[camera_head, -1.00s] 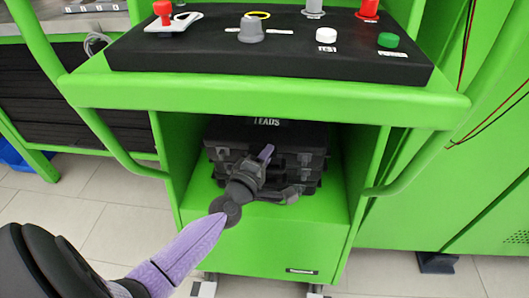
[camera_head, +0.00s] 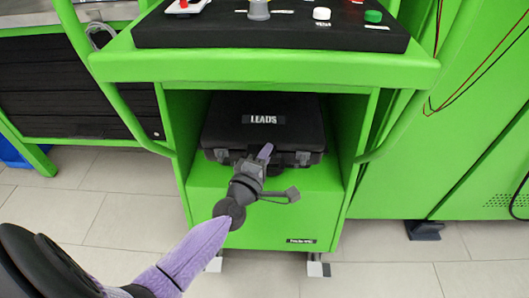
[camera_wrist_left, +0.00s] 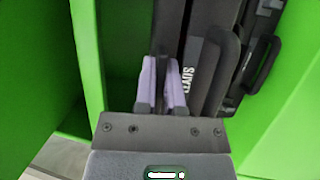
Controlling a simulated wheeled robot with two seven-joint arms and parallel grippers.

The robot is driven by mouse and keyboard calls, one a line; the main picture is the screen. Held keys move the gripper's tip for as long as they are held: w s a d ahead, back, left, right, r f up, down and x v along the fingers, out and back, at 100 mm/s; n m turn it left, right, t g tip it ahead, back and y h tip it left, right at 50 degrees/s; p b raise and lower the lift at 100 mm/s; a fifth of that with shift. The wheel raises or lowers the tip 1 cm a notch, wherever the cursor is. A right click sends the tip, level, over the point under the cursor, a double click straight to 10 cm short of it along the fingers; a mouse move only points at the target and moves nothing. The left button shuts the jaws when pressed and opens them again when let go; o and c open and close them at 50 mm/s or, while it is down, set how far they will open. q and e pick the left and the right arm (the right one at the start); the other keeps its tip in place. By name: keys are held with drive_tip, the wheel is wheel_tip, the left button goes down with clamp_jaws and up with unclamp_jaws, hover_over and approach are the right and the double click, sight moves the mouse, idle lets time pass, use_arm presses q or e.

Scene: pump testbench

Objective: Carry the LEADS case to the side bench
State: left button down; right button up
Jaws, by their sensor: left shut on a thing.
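The LEADS case (camera_head: 225,128) is a flat black case with a white name label on its lid. It lies in the open green compartment of the cart, its lid and front edge in view. My left gripper (camera_head: 265,153) is at the middle of its front edge, shut on it. In the left wrist view the purple fingers (camera_wrist_left: 162,85) are closed in at the LEADS case (camera_wrist_left: 197,48), whose label shows sideways beside them. The exact grip spot is partly hidden. My right gripper is not in view.
The green cart's compartment walls (camera_head: 178,140) stand close on both sides, under a black control panel (camera_head: 270,38) with knobs and buttons. A grey bench top (camera_head: 30,22) stands at the left. Tiled floor is clear in front.

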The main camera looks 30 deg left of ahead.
use_arm(q)
drive_tip(key=c, duration=0.6)
unclamp_jaws()
drive_tip(key=shift+c, duration=0.2)
drive_tip(key=s+d+p, duration=0.1)
drive_tip(key=s+p, duration=0.1)
drive_tip(key=s, duration=0.7)
drive_tip(key=shift+s+d, duration=0.3)
drive_tip(key=shift+s, duration=0.1)
